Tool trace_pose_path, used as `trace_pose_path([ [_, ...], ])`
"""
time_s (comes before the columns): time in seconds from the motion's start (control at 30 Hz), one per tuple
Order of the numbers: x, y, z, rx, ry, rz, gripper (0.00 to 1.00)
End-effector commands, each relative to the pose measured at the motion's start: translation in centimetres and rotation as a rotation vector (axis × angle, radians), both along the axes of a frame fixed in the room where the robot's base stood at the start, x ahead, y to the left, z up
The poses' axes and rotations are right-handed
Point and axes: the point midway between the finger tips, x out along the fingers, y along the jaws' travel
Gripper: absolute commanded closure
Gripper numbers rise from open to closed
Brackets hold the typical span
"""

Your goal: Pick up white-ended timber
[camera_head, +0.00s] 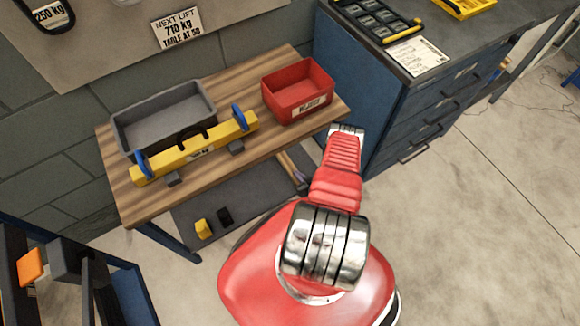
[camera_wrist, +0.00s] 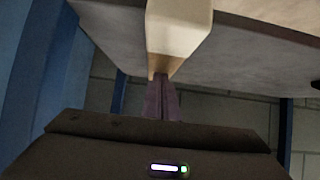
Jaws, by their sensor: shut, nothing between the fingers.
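The white-ended timber (camera_wrist: 180,28) fills the top middle of the wrist view, its pale end large and a tan face below it. My gripper (camera_wrist: 162,82) points up at it with its fingers together and nothing between them. The fingertips show just below the timber; I cannot tell whether they touch it. In the head view my arm hides most of the gripper. A short tan wooden piece (camera_head: 288,166) shows under the table's front edge there; I cannot tell for sure that it is the same timber.
The wooden table (camera_head: 160,202) carries a grey tray (camera_head: 170,106), a yellow lifting beam (camera_head: 194,148) and a red bin (camera_head: 298,90). A grey lower shelf (camera_head: 245,205) holds small yellow and black blocks. A blue drawer cabinet (camera_head: 385,125) stands close right; floor beyond is clear.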

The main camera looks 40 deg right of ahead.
Motion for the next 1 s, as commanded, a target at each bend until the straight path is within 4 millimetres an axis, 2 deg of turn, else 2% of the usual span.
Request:
trace_pose_path([
  [0.03,-1.2,1.4,-1.1,0.026,0.031,0.0,1.0],
  [0.1,-1.3,1.5,-1.1,0.025,0.03,0.001,1.0],
  [0.4,-1.2,1.7,-1.1,0.026,0.03,0.006,1.0],
  [0.67,-1.0,1.6,0.4,0.024,0.028,0.008,1.0],
  [1.0,-0.7,1.2,0.7,0.017,0.021,0.008,1.0],
])
